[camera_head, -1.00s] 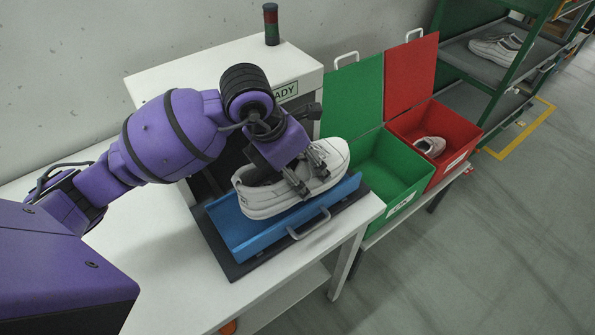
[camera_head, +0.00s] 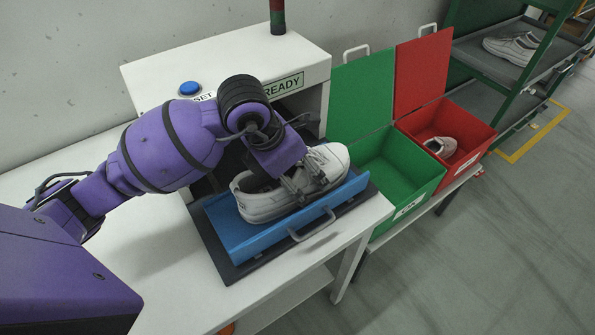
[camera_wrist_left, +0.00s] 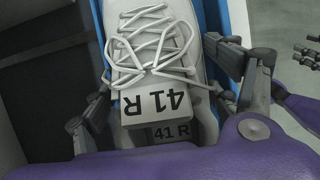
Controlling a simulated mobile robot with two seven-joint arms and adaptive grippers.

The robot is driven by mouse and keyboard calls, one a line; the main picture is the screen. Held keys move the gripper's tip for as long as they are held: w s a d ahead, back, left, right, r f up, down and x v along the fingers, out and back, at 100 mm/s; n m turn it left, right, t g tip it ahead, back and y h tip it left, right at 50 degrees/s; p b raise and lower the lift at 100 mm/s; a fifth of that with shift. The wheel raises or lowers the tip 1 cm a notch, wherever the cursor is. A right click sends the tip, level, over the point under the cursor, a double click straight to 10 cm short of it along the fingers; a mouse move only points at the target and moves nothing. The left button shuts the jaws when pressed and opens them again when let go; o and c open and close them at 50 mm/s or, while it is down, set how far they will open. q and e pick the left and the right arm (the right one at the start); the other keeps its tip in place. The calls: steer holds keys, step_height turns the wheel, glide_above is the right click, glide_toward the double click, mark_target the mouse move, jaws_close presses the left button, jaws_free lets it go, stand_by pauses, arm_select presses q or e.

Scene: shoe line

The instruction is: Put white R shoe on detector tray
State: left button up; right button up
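The white R shoe (camera_head: 262,205) is over the blue detector tray (camera_head: 228,234) in the head view, its toe to the right. Its sole sits low between the tray's sides; the contact underneath is hidden. In the left wrist view its laces and a 41 R label (camera_wrist_left: 155,103) show. My left gripper (camera_head: 305,187) comes down over the shoe's middle. Its fingers (camera_wrist_left: 158,95) lie close along both sides and look shut on it. In the left wrist view, what looks like my right gripper (camera_wrist_left: 308,52) shows small at the right edge, its opening unclear; the head view does not show it.
A white machine with a READY sign (camera_head: 284,86) and a blue button (camera_head: 189,88) stands behind the tray. To the right are an open green box (camera_head: 405,170) and an open red box (camera_head: 475,133) holding a shoe (camera_head: 441,146). A rack (camera_head: 490,72) holds more shoes.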

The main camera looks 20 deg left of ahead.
arm_select(q)
steer(key=shift+r, duration=0.1)
steer(key=v, duration=1.2)
steer(key=shift+p, duration=0.3)
